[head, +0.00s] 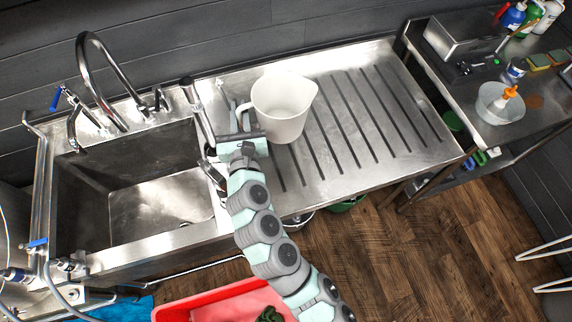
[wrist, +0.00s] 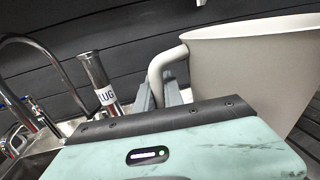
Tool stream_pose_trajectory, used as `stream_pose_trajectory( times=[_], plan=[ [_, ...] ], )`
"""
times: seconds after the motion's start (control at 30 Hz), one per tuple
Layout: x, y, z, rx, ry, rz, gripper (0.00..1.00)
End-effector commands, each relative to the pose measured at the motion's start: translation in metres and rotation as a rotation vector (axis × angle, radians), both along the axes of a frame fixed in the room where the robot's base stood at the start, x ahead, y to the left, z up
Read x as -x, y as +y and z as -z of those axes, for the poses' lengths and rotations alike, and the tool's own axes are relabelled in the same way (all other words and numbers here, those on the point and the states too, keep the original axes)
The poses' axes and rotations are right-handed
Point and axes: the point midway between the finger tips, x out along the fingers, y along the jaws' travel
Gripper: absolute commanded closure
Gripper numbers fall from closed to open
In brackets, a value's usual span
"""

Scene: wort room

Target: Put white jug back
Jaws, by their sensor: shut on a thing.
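The white jug (head: 284,104) stands upright on the ribbed drainboard (head: 372,110), just right of the sink, with its handle toward the left. My gripper (head: 238,118) is at the jug's left side, shut on its handle. In the wrist view the gripper fingers (wrist: 160,92) close around the handle (wrist: 160,70), and the jug's body (wrist: 245,75) fills the right side. The lower part of the jug is partly hidden there by my gripper body. I cannot tell whether the jug's base touches the drainboard.
The sink basin (head: 160,200) and tall curved faucet (head: 95,75) lie to the left. A side shelf at right holds a bowl (head: 500,103) and bottles. The drainboard right of the jug is clear.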

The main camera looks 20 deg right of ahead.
Motion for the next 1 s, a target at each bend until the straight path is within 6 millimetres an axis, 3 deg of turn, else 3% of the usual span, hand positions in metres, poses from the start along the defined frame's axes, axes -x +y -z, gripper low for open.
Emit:
stream_pose_trajectory(
  times=[0.27,0.6,0.7,1.0],
  plan=[
    [-0.004,-0.006,0.04,0.021,0.003,0.0,1.0],
    [-0.004,-0.008,0.131,0.021,0.005,0.005,1.0],
    [-0.005,-0.007,0.15,0.022,0.002,0.002,1.0],
    [-0.005,-0.007,0.176,0.022,0.001,0.001,1.0]
  ],
)
